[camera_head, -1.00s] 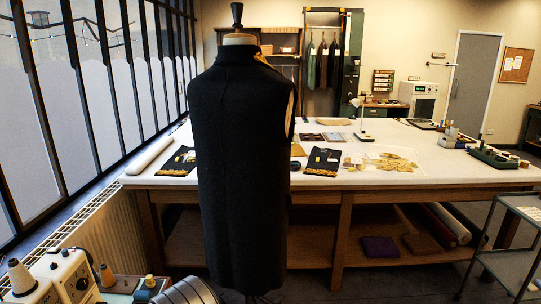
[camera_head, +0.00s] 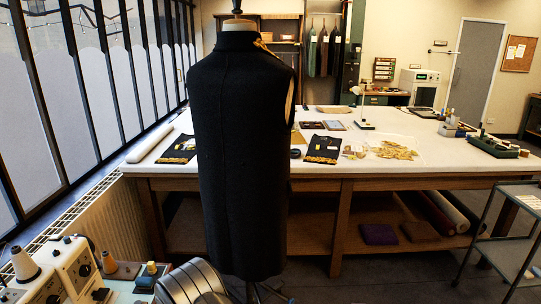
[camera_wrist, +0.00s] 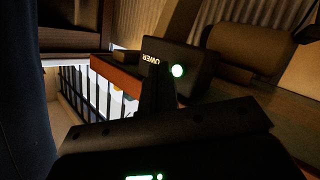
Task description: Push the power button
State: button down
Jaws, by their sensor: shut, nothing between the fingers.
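In the wrist view, a dark box (camera_wrist: 190,58) carries light lettering, upside down, of which "OWER" is readable. My gripper (camera_wrist: 157,80) is shut and empty. Its dark fingers reach up from the bottom of the view and their tips overlap the box just left of the button. I cannot tell whether they touch the box. The button and my gripper cannot be made out in the head view.
A dress form in a black garment (camera_head: 242,150) stands directly ahead. Behind it is a long white-topped worktable (camera_head: 400,182). A cream machine with dials (camera_head: 75,265) is at the lower left. A grey trolley (camera_head: 508,255) stands at the right. Some floor shows between them.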

jog(key=d, duration=0.6)
dwell(0.3)
jog(key=w+d+r+m+h, duration=0.2)
jog(key=w+d+r, duration=0.1)
jog(key=d+r, duration=0.3)
jog(key=w+d+r+m+h, duration=0.1)
jog(key=w+d+r, duration=0.2)
jog(key=r, duration=0.6)
jog(key=w+d+r+m+h, duration=0.2)
jog(key=w+d+r, duration=0.1)
jog(key=d+r, duration=0.3)
jog(key=s+d+r+m+g+h, duration=0.1)
jog(key=s+d+r+m+h, duration=0.4)
jog(key=d+r, duration=0.85)
jog(key=s+d+r+m+g, duration=0.1)
jog(key=s+d, duration=0.3)
jog(key=s, duration=0.5)
jog(key=s+d+r+m+g, duration=0.1)
jog(key=s+d+r, duration=0.3)
jog(key=s, duration=0.4)
jog(key=s+d+r+m+g, duration=0.1)
jog(key=s+d+r+m, duration=0.1)
jog(key=s+d, duration=0.4)
jog(key=s+r, duration=0.1)
jog(key=s, duration=0.2)
jog(key=shift+s+d+r+m+h, duration=0.2)
jog(key=shift+s+m+h, duration=0.1)
jog(key=shift+s+m, duration=0.1)
